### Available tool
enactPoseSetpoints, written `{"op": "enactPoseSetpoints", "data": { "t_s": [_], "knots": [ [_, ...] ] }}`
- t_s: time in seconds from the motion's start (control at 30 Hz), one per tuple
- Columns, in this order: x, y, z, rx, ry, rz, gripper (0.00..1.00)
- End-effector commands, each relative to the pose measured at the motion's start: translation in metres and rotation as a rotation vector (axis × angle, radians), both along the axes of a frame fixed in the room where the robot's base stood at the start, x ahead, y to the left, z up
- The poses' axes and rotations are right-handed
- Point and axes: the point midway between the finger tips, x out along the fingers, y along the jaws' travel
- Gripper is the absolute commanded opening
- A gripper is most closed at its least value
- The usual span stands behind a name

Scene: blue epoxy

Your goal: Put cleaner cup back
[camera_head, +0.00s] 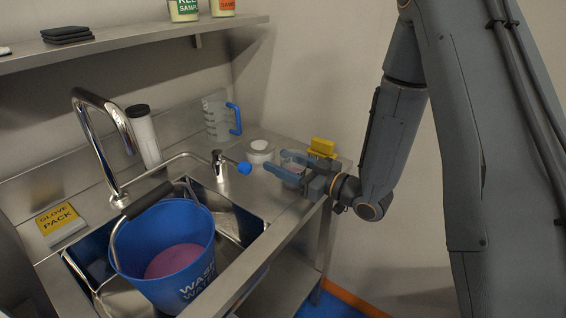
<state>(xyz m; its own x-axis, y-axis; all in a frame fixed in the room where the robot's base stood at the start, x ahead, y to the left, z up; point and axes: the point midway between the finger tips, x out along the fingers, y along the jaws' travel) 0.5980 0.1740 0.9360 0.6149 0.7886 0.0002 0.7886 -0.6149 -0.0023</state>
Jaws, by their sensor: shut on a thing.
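A small clear cup (293,167), which I take to be the cleaner cup, is between the blue fingers of my gripper (284,165) at the right end of the steel counter. My gripper is shut on it from the right. The cup looks upright, with a faint pinkish tint low in it. The fingers and wrist partly hide it, and I cannot tell whether its base touches the counter.
A white-lidded jar (260,151) stands just left of the cup, and a yellow object (322,147) lies behind it. A blue bucket (166,248) with pink liquid sits in the sink. A tap (104,130) and a measuring jug (216,118) stand further left.

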Motion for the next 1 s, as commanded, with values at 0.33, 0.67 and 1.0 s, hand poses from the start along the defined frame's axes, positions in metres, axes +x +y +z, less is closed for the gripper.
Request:
{"op": "enactPoseSetpoints", "data": {
  "t_s": [0.33,0.67,1.0],
  "knots": [
    [0.0002,-0.0003,-0.0026,0.001,-0.001,-0.001,0.22],
    [0.0000,-0.0003,-0.0046,0.000,0.000,-0.001,0.68],
    [-0.0040,-0.0077,-0.0022,0.001,0.001,-0.004,0.68]
  ]
}}
